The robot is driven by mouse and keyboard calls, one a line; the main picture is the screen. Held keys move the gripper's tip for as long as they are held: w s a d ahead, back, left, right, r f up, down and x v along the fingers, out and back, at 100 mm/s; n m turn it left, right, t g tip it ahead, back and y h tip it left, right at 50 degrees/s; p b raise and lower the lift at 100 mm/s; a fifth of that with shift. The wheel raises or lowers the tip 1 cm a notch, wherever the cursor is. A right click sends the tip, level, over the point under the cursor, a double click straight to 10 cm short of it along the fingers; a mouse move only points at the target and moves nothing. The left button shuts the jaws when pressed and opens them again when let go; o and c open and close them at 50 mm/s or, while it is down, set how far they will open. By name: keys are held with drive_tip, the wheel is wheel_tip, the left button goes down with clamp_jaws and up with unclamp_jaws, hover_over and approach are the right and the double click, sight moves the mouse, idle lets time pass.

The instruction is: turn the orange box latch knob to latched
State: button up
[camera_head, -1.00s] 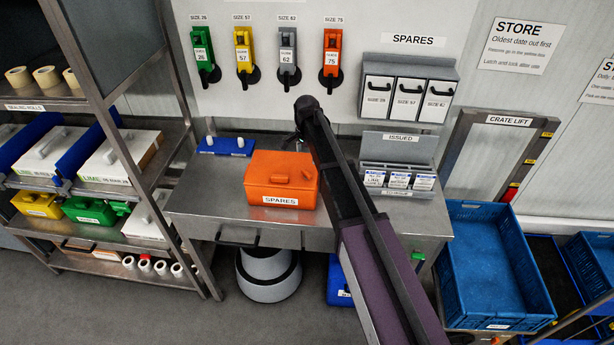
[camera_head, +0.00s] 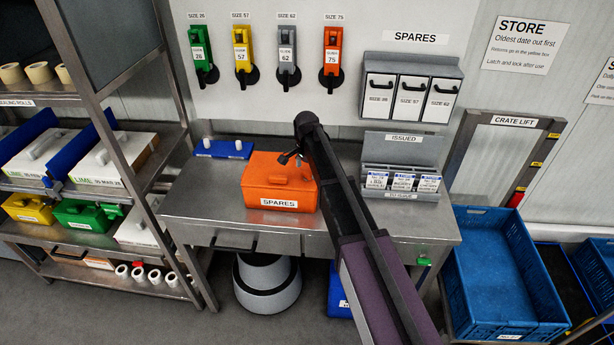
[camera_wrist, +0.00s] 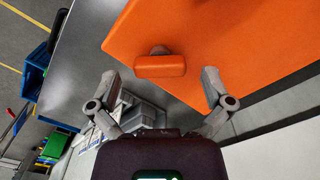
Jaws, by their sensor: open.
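The orange box (camera_head: 266,183), labelled SPARES, stands closed on the steel bench in the head view. In the wrist view its orange face (camera_wrist: 225,40) fills the upper right. An orange knob (camera_wrist: 160,66) with a bar-shaped head stands out from that face, its bar lying nearly level across the picture. My gripper (camera_wrist: 160,84) is open, with one finger on each side of the knob and apart from it. In the head view my gripper (camera_head: 291,158) is over the box's far right part, partly hidden by my arm. I cannot tell the latch state.
The steel bench (camera_head: 190,200) has free room left of the box. The ISSUED card holder (camera_head: 401,194) stands to the right. A blue crate (camera_head: 500,275) is at the far right.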

drive_tip(key=shift+f, duration=0.25)
drive_tip(key=c, duration=1.1)
drive_tip(key=shift+n, duration=0.4)
drive_tip(key=n, duration=0.4)
drive_tip(key=shift+n, duration=2)
